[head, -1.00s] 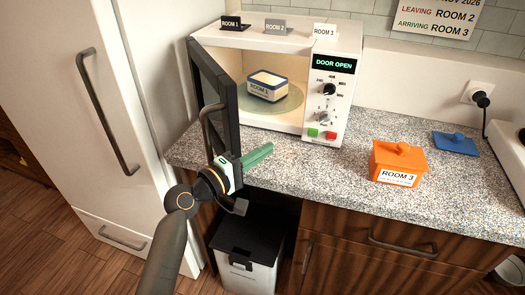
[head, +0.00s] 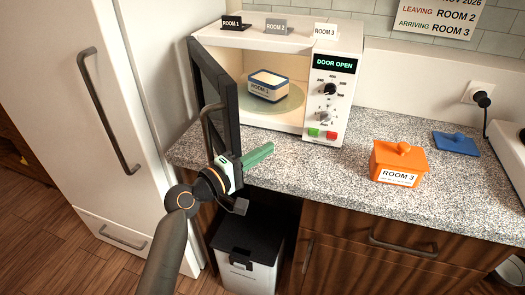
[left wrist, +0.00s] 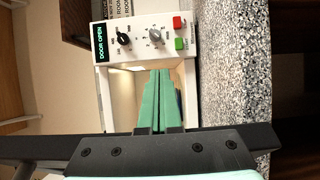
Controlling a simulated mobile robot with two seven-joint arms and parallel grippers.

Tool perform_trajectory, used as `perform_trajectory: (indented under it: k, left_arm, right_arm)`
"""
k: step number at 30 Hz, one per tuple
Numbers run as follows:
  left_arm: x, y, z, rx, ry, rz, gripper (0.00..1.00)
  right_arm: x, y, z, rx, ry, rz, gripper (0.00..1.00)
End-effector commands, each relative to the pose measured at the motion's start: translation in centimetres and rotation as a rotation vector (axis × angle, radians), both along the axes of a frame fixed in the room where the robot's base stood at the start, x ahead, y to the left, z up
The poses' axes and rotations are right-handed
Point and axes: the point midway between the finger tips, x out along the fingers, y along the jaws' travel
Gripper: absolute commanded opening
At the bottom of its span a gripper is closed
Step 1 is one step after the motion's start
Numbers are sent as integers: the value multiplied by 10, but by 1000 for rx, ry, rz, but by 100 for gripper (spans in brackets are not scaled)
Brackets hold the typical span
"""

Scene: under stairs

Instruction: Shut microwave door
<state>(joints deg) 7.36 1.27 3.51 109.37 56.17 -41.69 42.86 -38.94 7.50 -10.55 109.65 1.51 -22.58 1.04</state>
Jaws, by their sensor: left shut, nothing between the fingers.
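The white microwave (head: 348,95) stands on the counter with its display reading DOOR OPEN. Its dark-framed door (head: 215,90) is swung open on the left side, with a curved handle (head: 207,120) on its outer face. A container labelled ROOM 1 (head: 267,86) sits on the glass turntable (head: 292,101) inside. My left gripper (head: 270,148) has green fingers, shut and empty, just right of the door's lower free edge and in front of the opening. In the left wrist view the fingers (left wrist: 159,100) point at the microwave front (left wrist: 140,36). Contact with the door cannot be told. My right gripper is not in view.
An orange container labelled ROOM 3 (head: 398,163) and a blue lid (head: 456,144) lie on the speckled counter (head: 320,165) to the right. Small room signs (head: 276,26) stand on the microwave. A white fridge (head: 100,100) is close left of the door. A bin (head: 247,255) stands below.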

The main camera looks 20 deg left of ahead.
Motion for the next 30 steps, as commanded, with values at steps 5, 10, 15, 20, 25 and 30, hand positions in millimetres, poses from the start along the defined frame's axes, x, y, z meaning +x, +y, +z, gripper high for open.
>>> perform_trajectory:
  k: [5,10,15,20,25,30]
  left_arm:
    - [-6,10,2,3,-9,15,0]
    - [-33,23,0,6,-6,12,0]
    - [-68,39,-1,7,-3,4,0]
    - [-92,52,-1,5,-2,2,0]
    - [-106,60,0,3,-2,2,0]
    - [-113,66,-2,56,-29,-6,0]
  right_arm:
    - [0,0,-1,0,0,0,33]
    - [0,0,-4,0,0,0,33]
    - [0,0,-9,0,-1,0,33]
    - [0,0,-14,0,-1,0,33]
    - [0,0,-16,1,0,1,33]
    - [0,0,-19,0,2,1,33]
